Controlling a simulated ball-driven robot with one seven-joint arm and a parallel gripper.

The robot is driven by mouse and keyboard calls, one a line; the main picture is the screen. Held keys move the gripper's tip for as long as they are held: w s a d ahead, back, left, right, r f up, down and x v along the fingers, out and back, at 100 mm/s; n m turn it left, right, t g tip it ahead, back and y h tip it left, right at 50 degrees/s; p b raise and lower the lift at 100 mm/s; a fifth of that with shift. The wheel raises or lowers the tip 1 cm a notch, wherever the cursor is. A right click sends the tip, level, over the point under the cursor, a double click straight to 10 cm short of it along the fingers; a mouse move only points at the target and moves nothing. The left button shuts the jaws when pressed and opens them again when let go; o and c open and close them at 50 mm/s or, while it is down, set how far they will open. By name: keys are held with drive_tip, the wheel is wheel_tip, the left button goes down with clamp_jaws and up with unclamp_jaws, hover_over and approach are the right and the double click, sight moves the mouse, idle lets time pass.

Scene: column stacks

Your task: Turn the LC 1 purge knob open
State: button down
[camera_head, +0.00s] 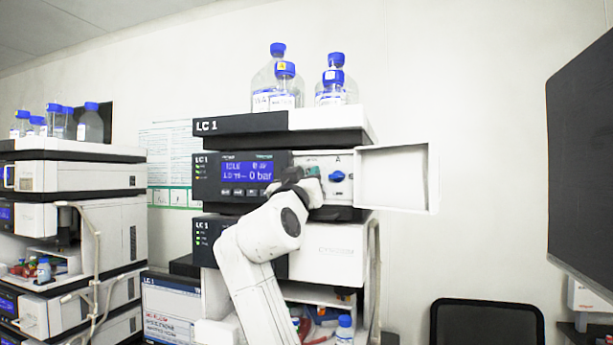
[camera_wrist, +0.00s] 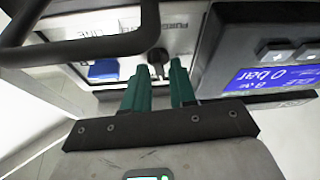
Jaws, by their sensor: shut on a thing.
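The LC 1 stack stands in the middle of the head view. Its pump module (camera_head: 243,178) has a lit blue display reading IDLE and 0 bar. My gripper (camera_head: 312,172) reaches the panel right of the display, and its dark wrist hides the purge knob there. In the wrist view my gripper (camera_wrist: 158,68) has its green fingers on either side of a black purge knob (camera_wrist: 156,57), under the PURGE label, and is shut on it. The knob's exact angle is hard to read.
A blue valve knob (camera_head: 337,176) sits just right of my gripper. A white door (camera_head: 397,178) stands open to the right. Blue-capped bottles (camera_head: 277,82) stand on top of the stack. A dark bar (camera_wrist: 85,45) crosses the wrist view close by. Another stack (camera_head: 75,215) stands at left.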

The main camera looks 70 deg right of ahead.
drive_tip(key=n+t+p, duration=0.1)
drive_tip(key=n, duration=0.1)
drive_tip(key=n+t+p, duration=0.1)
drive_tip(key=n, duration=0.2)
drive_tip(key=shift+r+y, duration=0.15)
drive_tip(key=shift+y, duration=0.25)
drive_tip(key=n+t+y, duration=0.1)
drive_tip(key=n+t, duration=0.1)
drive_tip(key=n, duration=0.3)
drive_tip(key=shift+a+p, duration=0.1)
drive_tip(key=shift+p, duration=0.3)
drive_tip(key=n+t+y, duration=0.1)
drive_tip(key=n+y, duration=0.1)
drive_tip(key=n, duration=0.3)
drive_tip(key=shift+n+y, duration=0.9)
drive_tip(key=shift+n, duration=1.2)
drive_tip(key=c, duration=1.2)
unclamp_jaws()
drive_tip(key=shift+w, duration=0.1)
